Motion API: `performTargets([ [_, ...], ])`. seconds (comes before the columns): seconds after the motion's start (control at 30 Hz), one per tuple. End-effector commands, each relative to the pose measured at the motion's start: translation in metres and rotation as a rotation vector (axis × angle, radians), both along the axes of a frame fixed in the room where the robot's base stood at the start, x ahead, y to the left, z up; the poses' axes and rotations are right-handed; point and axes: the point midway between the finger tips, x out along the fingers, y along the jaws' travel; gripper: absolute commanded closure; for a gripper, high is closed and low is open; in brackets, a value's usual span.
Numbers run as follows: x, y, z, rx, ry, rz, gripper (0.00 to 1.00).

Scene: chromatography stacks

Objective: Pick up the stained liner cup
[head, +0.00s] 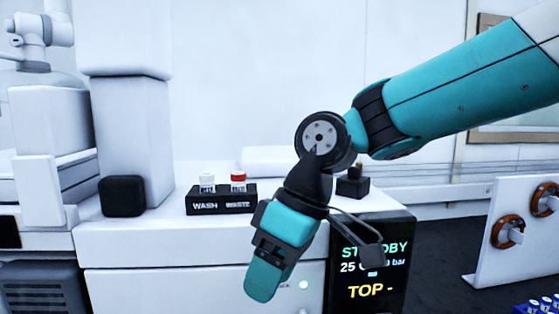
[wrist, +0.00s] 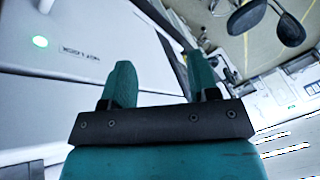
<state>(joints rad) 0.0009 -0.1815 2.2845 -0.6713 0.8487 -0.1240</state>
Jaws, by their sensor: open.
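I cannot make out a stained liner cup in either view. My gripper (head: 262,282) hangs pointing down in front of the white instrument cabinet in the head view. In the wrist view its two teal fingers (wrist: 160,68) stand apart, with nothing held between them. In the head view the fingers overlap, and the arm hides part of the cabinet front and the display's edge.
A black rack (head: 221,205) marked WASH and WASTE holds a white-capped bottle (head: 207,182) and a red-capped bottle (head: 238,182) on the white cabinet (head: 180,290). A STANDBY display (head: 375,290) is close right of my gripper. A white panel (head: 515,240) with brown rings stands far right.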

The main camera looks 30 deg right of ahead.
Motion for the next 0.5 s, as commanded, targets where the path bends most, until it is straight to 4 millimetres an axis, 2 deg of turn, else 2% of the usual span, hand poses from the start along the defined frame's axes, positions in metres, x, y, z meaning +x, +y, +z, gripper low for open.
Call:
performTargets([
  [0.03,0.028,-0.019,0.058,0.003,-0.033,0.002,0.45],
  [0.1,0.058,-0.046,0.106,0.0,-0.081,0.036,0.45],
  [0.17,0.079,-0.074,0.142,-0.014,-0.122,0.064,0.45],
  [0.2,0.089,-0.095,0.163,-0.027,-0.146,0.082,0.45],
  [0.33,0.11,-0.155,0.216,-0.08,-0.208,0.132,0.45],
  [0.4,0.113,-0.181,0.234,-0.107,-0.229,0.154,0.45],
  [0.5,0.115,-0.204,0.246,-0.134,-0.245,0.173,0.45],
])
